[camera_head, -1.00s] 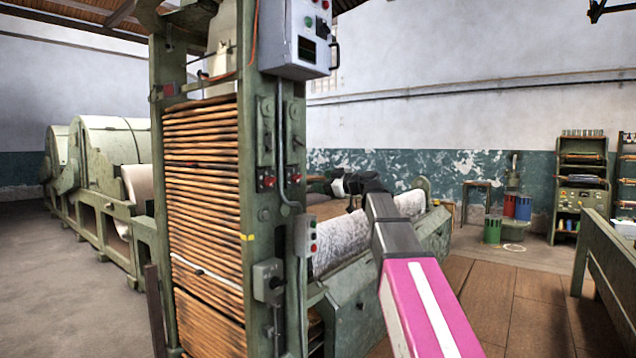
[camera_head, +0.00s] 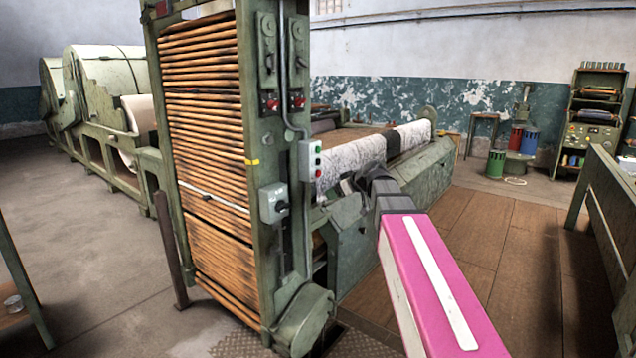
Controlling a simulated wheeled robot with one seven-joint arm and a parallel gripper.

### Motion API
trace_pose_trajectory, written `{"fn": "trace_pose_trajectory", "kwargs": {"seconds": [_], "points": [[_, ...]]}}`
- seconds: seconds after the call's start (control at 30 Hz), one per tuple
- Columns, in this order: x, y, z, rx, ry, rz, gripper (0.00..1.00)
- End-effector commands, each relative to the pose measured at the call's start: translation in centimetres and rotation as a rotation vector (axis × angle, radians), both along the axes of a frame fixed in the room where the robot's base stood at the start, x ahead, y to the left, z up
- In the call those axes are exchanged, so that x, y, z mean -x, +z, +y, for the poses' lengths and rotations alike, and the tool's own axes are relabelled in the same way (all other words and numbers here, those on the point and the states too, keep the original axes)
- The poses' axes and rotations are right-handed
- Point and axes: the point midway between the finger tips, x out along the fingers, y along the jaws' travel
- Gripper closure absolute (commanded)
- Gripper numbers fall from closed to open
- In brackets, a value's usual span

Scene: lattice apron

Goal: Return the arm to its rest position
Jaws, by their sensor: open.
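My arm, with a pink link and dark grey end, reaches up from the lower right toward the middle of the view. My gripper (camera_head: 346,188) is at its far end, small and partly hidden by the wrist. It is open, and I see nothing held in it. It appears in front of the machine with the long pale mottled roll (camera_head: 352,158); I cannot tell how far apart they are.
A tall green frame (camera_head: 266,120) with stacked orange-brown slats stands left of my arm, with a small switch box (camera_head: 311,160). Buckets (camera_head: 496,163) and a shelf unit (camera_head: 594,120) are behind. Brown floor (camera_head: 500,235) between is clear.

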Motion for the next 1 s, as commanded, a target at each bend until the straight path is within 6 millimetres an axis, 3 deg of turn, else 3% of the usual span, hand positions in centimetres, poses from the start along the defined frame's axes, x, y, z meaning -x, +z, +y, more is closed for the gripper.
{"fn": "trace_pose_trajectory", "kwargs": {"seconds": [0.03,0.2,0.4,0.6,0.8,1.0], "points": [[1.2,-2.8,-0.5,0.014,-0.028,0.067,0.28],[4.7,-10.8,-2.3,0.072,-0.144,0.286,0.28],[9.7,-19.2,-4.8,0.155,-0.309,0.522,0.28],[15.5,-26.2,-7.6,0.254,-0.498,0.725,0.28],[20.9,-31.1,-10.2,0.355,-0.680,0.867,0.28],[23.6,-33.2,-11.6,0.410,-0.781,0.923,0.28]]}}
